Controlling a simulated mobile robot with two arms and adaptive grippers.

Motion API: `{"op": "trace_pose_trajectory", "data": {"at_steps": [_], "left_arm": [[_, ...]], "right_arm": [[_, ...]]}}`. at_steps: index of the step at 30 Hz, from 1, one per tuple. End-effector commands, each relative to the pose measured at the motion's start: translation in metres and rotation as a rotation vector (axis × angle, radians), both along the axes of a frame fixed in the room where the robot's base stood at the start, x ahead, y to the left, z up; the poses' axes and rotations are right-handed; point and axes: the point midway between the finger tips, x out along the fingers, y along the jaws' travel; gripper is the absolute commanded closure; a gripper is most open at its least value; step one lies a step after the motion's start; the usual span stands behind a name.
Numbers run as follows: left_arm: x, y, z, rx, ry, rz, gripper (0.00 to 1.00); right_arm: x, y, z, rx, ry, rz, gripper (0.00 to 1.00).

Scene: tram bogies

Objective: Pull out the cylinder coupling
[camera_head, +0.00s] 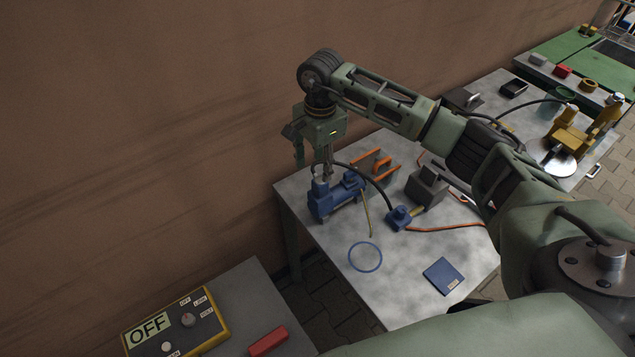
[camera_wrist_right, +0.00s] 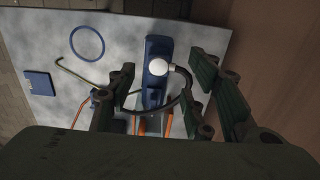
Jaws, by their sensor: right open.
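A blue cylinder unit (camera_head: 338,197) lies on the grey metal table (camera_head: 408,275) near its left edge. A bright round metal coupling (camera_wrist_right: 157,66) sits on its top end, and a dark hose loops away from there. The hose runs to a small blue block (camera_head: 398,218). My right gripper (camera_head: 323,170) points down just above the coupling. In the right wrist view its fingers (camera_wrist_right: 160,100) stand apart, with the blue unit and hose showing between them. Whether the fingers touch the hose cannot be told. My left gripper is not in view.
A blue ring (camera_head: 365,257), a blue booklet (camera_head: 443,276), a grey block (camera_head: 427,187) and orange-handled tools (camera_head: 380,163) lie on the table. A wall stands behind. A yellow OFF box (camera_head: 170,325) and a red object (camera_head: 268,341) are at lower left.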

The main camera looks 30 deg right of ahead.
Motion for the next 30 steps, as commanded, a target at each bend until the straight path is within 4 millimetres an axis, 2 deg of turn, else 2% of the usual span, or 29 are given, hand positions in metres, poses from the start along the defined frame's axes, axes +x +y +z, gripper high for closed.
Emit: {"op": "trace_pose_trajectory", "data": {"at_steps": [4,17,23,30], "left_arm": [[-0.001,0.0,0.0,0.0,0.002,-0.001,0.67],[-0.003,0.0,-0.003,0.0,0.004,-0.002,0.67],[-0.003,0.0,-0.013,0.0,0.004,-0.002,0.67],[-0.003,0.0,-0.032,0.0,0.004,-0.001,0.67]], "right_arm": [[0.0,-0.008,0.002,-0.027,0.006,0.001,0.53],[-0.001,-0.007,-0.003,-0.023,0.007,0.0,0.53],[-0.001,-0.007,-0.021,-0.023,0.008,-0.001,0.53],[-0.001,-0.006,-0.055,-0.021,0.007,0.001,0.53]]}}
